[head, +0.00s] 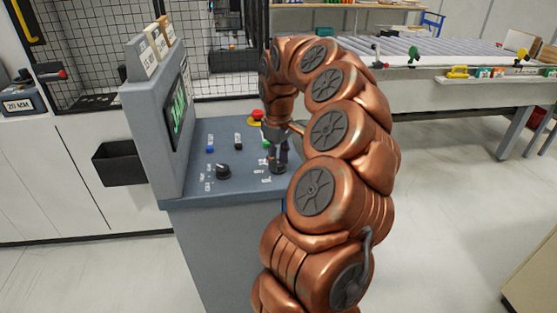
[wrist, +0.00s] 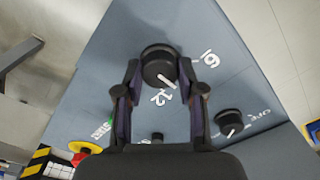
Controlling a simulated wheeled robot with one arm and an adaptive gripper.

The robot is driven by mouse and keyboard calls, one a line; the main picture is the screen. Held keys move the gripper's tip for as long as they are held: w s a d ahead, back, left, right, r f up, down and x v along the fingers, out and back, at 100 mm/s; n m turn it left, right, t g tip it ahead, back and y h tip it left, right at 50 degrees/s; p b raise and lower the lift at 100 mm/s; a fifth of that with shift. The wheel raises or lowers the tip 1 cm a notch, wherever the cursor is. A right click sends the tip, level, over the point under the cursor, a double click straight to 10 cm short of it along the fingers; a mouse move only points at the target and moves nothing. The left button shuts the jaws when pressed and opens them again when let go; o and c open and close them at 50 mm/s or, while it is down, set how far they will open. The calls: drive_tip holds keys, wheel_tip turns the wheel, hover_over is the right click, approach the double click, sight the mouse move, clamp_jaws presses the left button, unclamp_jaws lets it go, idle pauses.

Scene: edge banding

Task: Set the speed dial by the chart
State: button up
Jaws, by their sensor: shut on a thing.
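The black dial (wrist: 158,60) under my gripper has a white pointer line and sits on the grey-blue panel. The pointer faces the side with the printed 12 (wrist: 160,97); another number (wrist: 208,57), perhaps 16 or 19, is beside the dial. My gripper (wrist: 160,75) has one finger on each side of this dial and is shut on it. In the head view my gripper (head: 278,158) reaches down to the dial (head: 278,169) at the console's right side. Cards (head: 155,50) stand on top of the console; their text is too small to read.
A second black knob (head: 222,171) is on the panel's left, with an OFF label in the wrist view. A red button (head: 257,115) and small switches (head: 238,143) are behind. A green-lettered screen (head: 179,112) rises at left. A roller table (head: 440,55) is at the back.

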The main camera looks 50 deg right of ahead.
sight(279, 162)
idle(0.3)
drive_tip(key=o, duration=1.1)
drive_tip(key=shift+o, duration=0.2)
wheel_tip(279, 162, up, 12)
idle(0.4)
